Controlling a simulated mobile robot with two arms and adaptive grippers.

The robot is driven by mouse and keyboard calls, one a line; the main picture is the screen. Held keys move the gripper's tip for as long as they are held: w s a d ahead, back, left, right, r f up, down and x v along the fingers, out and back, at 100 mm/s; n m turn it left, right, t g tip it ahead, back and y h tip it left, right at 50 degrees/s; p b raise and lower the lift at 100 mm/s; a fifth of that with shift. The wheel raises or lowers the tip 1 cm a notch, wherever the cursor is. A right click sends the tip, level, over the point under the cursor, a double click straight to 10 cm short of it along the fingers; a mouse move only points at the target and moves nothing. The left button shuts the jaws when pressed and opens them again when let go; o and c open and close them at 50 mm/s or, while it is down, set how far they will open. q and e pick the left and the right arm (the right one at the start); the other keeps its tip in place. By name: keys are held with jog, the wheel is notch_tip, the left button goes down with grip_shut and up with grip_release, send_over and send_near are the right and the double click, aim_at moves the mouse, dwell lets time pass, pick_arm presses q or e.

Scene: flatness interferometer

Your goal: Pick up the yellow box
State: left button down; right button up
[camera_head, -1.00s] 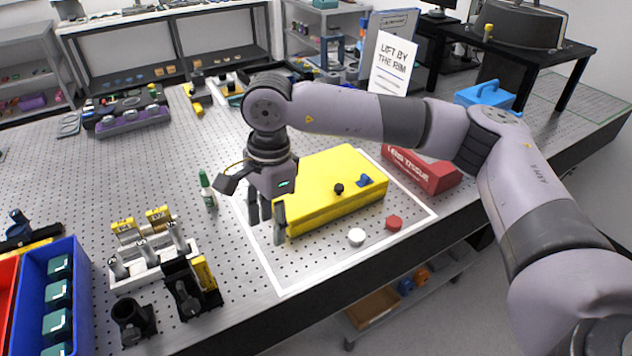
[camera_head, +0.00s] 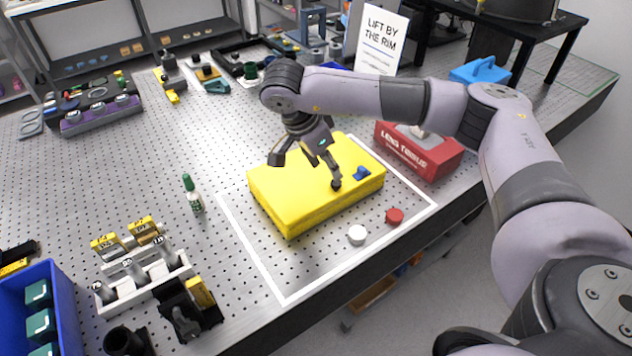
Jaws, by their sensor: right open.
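The yellow box (camera_head: 290,198) lies flat on the perforated metal table, inside a white outlined rectangle. A blue piece (camera_head: 361,174) sits on its top near the right end. My right gripper (camera_head: 308,172) is over the box with its fingers spread and pointing down. Nothing shows between the fingers. My left gripper is out of view.
A white cap (camera_head: 356,235) and a red cap (camera_head: 394,216) lie in front of the box. A red lens tissue box (camera_head: 420,153) stands right of it. A green-capped bottle (camera_head: 193,194) and a white rack (camera_head: 146,279) stand to the left. A sign (camera_head: 381,40) stands behind.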

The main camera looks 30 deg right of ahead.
aim_at(334, 183)
jog(key=shift+s+d+f, duration=0.15)
jog(key=shift+d+f, duration=0.2)
jog(key=shift+f, duration=0.3)
jog(key=p+x, duration=0.3)
jog(key=x, duration=0.1)
jog(key=shift+d+f, duration=0.1)
jog(key=shift+f, duration=0.2)
jog(key=shift+d+f, duration=0.1)
jog(key=shift+f, duration=0.3)
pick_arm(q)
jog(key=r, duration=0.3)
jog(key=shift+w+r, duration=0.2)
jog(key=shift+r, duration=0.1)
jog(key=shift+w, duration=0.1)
pick_arm(e)
jog(key=c, duration=0.3)
grip_shut()
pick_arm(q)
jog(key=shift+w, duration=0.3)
